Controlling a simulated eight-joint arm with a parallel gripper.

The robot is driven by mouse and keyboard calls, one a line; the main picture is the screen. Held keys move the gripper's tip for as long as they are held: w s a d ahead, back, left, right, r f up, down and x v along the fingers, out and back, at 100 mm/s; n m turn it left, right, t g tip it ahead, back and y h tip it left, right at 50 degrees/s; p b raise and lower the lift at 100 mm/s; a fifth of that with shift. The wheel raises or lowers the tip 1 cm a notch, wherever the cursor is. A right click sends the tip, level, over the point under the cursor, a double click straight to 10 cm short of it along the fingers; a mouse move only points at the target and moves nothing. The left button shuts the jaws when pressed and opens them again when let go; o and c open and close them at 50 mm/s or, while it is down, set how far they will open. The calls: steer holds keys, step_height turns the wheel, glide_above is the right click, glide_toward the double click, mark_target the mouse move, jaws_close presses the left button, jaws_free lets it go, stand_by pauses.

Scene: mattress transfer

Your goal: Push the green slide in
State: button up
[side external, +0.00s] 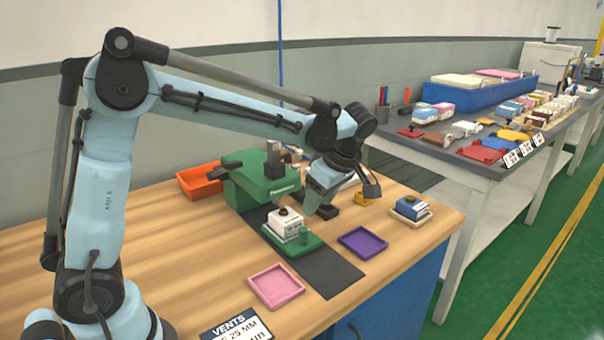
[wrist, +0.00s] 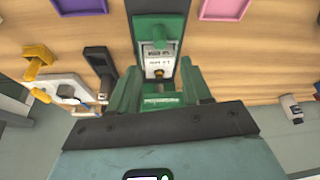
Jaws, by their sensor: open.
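The green slide (side external: 301,246) sits on a dark strip in front of the green machine (side external: 258,180), its upright green knob at the outer end. A white block (side external: 285,223) with a dark round top rests on the slide. In the wrist view the slide (wrist: 160,24) is at the top centre, with the white block (wrist: 158,62) between it and the machine body (wrist: 160,97). My gripper (side external: 318,206) is open, above and behind the slide near the machine's right side, apart from the knob. Its fingertips are partly hidden in the side view.
A pink tray (side external: 275,287) and a purple tray (side external: 362,243) flank the dark strip (side external: 328,272). A blue-and-white block on a tan base (side external: 410,210) stands right. An orange bin (side external: 200,181) is behind left. A black-handled item (wrist: 98,62) and a yellow item (wrist: 38,63) lie beside the machine.

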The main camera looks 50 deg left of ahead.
mark_target(304, 229)
steer(key=x, duration=1.1)
steer(key=shift+s+f, duration=0.1)
steer(key=shift+f, duration=0.05)
jaws_close()
